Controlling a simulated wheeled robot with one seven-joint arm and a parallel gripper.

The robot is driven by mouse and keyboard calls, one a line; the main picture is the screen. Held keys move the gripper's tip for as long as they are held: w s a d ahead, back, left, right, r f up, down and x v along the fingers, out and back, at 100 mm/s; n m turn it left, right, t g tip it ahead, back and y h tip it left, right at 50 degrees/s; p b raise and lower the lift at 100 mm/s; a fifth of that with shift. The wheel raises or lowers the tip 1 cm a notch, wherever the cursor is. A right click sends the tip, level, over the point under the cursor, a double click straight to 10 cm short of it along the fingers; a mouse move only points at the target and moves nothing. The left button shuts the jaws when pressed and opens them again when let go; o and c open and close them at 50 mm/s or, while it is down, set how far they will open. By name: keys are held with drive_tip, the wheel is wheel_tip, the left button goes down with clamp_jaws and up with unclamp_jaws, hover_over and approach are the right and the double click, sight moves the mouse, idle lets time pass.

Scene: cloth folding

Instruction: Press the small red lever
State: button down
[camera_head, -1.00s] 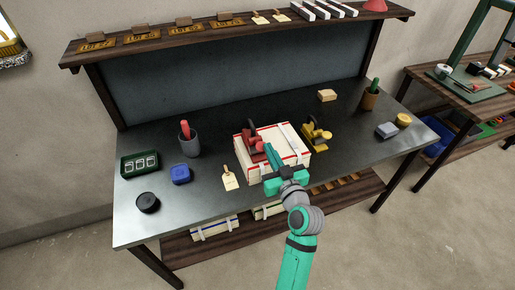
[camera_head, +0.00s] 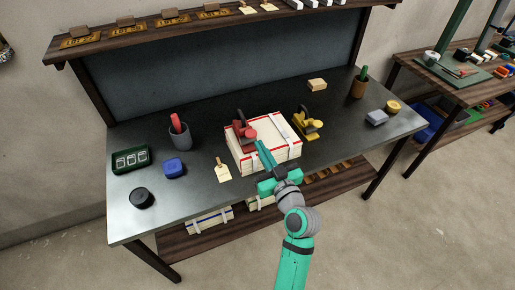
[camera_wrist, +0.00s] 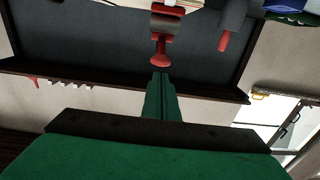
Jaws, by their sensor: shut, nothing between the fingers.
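A red strapping tool (camera_head: 240,130) with a dark handle sits on the left part of a white, red-edged box (camera_head: 270,150) on the workbench. Its small red lever (camera_head: 251,134) has a rounded end facing my gripper. My gripper (camera_head: 259,144) is shut and empty, its teal fingers pointing at the lever from the front right. In the wrist view the red lever (camera_wrist: 161,58) lies just beyond my fingertips (camera_wrist: 160,76). Whether they touch cannot be told. A yellow tool (camera_head: 308,123) stands right of the box.
A grey cup (camera_head: 180,137) with a red-handled item, a blue block (camera_head: 174,168), a black disc (camera_head: 141,198) and a green tray (camera_head: 130,159) are on the left. A cream tag (camera_head: 223,173) lies beside the box. The bench's right front is clear.

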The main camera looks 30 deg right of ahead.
drive_tip(key=s+f, duration=0.2)
drive_tip(key=s, duration=0.6)
drive_tip(key=shift+s, duration=0.25)
drive_tip(key=shift+f, duration=0.1)
idle(0.3)
drive_tip(key=s+a+f+m+g+h, duration=0.2)
drive_tip(key=s+a+f+g, duration=0.1)
drive_tip(key=s+a+f, duration=1)
drive_tip(key=s+a+r+n+y, duration=0.2)
drive_tip(key=s+a, duration=1)
drive_tip(key=s, duration=0.2)
drive_tip(key=shift+s+y, duration=0.2)
drive_tip(key=shift+y, duration=0.2)
